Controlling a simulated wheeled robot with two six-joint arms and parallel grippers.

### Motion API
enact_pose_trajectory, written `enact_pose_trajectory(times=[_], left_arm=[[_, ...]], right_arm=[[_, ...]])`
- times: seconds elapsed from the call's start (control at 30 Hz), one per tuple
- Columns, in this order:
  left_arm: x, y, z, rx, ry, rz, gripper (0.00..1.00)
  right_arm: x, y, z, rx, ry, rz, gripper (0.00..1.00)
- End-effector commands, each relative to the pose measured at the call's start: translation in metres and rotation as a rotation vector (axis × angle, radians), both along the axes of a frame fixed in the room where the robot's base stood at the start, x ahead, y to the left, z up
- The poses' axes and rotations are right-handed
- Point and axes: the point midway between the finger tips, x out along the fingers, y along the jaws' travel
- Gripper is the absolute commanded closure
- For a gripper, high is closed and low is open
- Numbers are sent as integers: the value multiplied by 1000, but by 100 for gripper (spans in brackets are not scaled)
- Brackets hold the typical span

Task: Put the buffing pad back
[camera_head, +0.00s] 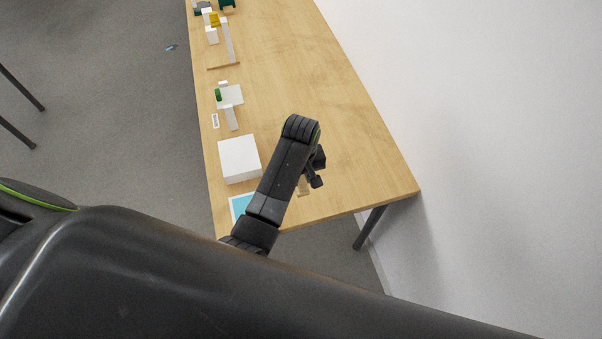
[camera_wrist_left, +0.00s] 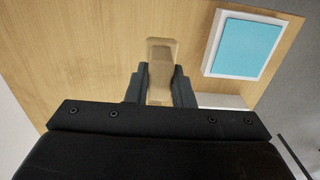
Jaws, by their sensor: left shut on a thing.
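My left gripper (camera_head: 315,181) is over the near part of the table, to the right of a white box. In the left wrist view its two dark fingers are shut on a tan block (camera_wrist_left: 161,62), which looks to be the buffing pad. The block sticks out past the fingertips over the wood. In the head view only a small tan part (camera_head: 303,189) shows beside the gripper; my arm hides the rest. I cannot tell whether the block touches the table. My right gripper is in neither view.
A white-rimmed light blue square (camera_head: 239,205) lies at the table's near left corner, and it shows in the left wrist view (camera_wrist_left: 242,47). The white box (camera_head: 240,159) stands just beyond it. Small white and green items (camera_head: 229,98) line the left edge. The table's right side (camera_head: 340,125) is clear.

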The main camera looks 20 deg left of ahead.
Motion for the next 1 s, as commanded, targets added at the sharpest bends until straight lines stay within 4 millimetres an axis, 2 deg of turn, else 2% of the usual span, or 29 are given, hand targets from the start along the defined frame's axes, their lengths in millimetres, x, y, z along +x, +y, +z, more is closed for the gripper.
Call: enact_pose_trajectory(times=[0.47, 1.0], left_arm=[[-1, 0, -36, 1, 3, 0, 100], [0, 0, -73, 0, 1, 0, 100]], right_arm=[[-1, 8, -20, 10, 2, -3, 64], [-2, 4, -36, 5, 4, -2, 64]])
